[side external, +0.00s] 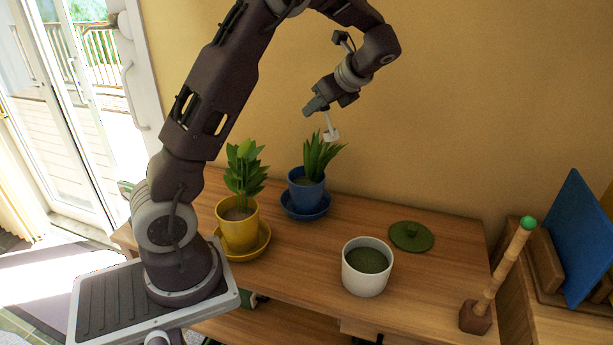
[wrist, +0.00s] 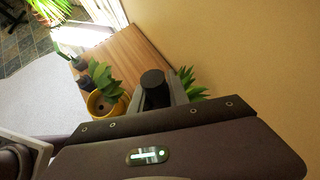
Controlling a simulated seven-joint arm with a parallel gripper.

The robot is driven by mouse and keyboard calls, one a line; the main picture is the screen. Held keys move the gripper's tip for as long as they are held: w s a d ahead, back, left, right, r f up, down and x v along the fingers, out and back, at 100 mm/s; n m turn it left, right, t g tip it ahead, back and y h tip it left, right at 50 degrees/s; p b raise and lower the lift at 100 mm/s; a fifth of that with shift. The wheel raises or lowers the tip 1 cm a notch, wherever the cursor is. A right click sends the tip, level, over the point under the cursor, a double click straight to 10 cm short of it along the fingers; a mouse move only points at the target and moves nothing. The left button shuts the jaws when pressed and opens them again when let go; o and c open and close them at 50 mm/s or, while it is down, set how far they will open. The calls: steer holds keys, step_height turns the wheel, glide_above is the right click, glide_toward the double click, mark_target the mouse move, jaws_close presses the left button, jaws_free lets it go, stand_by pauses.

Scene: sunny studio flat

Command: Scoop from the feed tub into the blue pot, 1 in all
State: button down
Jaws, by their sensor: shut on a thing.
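My gripper (side external: 318,106) is shut on a small scoop with a pale cup (side external: 331,135). It holds the scoop in the air, just above the leaves of the plant in the blue pot (side external: 307,194). I cannot tell what is in the cup. In the wrist view a dark round end (wrist: 153,82), likely the scoop's handle, shows at the jaws. The blue pot stands on a blue saucer (side external: 306,215); in the wrist view only its leaves show. The feed tub (side external: 366,283), white with dark green feed inside, stands open at the front right of the blue pot.
A green lid (side external: 411,236) lies behind the tub. A yellow pot (side external: 238,233) with a leafy plant stands left on a yellow saucer. A wooden stick with a green tip (side external: 503,264) stands upright at the right. The wall is close behind the wooden table (side external: 300,259).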

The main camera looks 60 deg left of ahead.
steer(key=d+y, duration=0.1)
steer(key=y, duration=0.1)
steer(key=w+d+g+y, duration=0.1)
steer(key=shift+w+d+f+g+y, duration=0.1)
steer(key=shift+w+f+g+y, duration=0.1)
steer(key=shift+g+y, duration=0.15)
steer(key=shift+s+r, duration=0.1)
steer(key=shift+r, duration=0.05)
steer(key=w+d+r, duration=0.3)
steer(key=d+r, duration=0.2)
